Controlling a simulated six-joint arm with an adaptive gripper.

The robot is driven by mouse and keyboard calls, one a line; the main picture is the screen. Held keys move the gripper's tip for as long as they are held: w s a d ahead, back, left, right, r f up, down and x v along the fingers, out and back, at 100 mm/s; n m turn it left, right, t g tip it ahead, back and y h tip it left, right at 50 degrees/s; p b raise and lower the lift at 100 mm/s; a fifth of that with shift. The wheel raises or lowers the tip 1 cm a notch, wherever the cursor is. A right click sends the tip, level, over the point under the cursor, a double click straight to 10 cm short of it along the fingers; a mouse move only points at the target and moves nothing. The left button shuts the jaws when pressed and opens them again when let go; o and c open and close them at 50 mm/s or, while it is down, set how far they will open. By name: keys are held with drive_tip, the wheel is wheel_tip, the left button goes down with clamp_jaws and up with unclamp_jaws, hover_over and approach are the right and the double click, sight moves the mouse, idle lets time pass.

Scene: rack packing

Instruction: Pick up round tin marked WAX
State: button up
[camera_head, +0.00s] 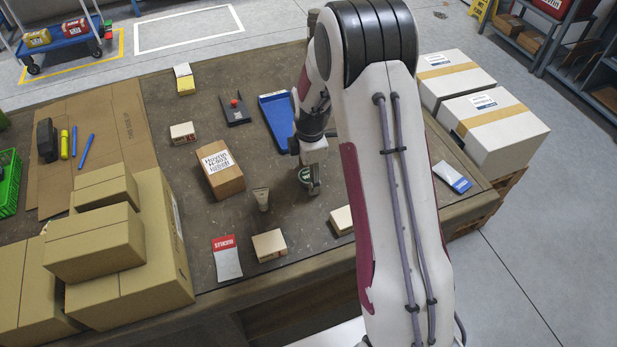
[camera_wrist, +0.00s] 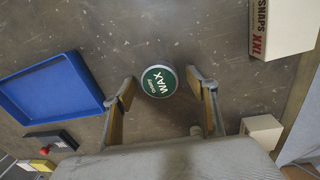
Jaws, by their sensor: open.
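The round tin marked WAX (camera_wrist: 158,81) has a green lid with white lettering and a pale rim. In the wrist view it lies between and just beyond the tips of my open gripper (camera_wrist: 161,84), with a gap to each finger. Nothing is held. In the head view my gripper (camera_head: 311,178) hangs low over the middle of the table, partly hidden by my arm. I cannot clearly make out the tin in the head view, where the gripper covers that spot.
A blue tray (camera_wrist: 52,88) lies left in the wrist view, and a SNAPS XXL box (camera_wrist: 283,27) stands right. In the head view, a carton (camera_head: 220,172), a small tube (camera_head: 261,198) and a small box (camera_head: 269,245) stand nearby. Stacked cartons (camera_head: 100,240) fill the table's left front.

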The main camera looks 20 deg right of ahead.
sight(308, 176)
drive_tip(key=c, duration=1.2)
drive_tip(key=shift+c, duration=0.2)
drive_tip(key=shift+r, duration=0.1)
wheel_tip(308, 176, up, 10)
idle(0.4)
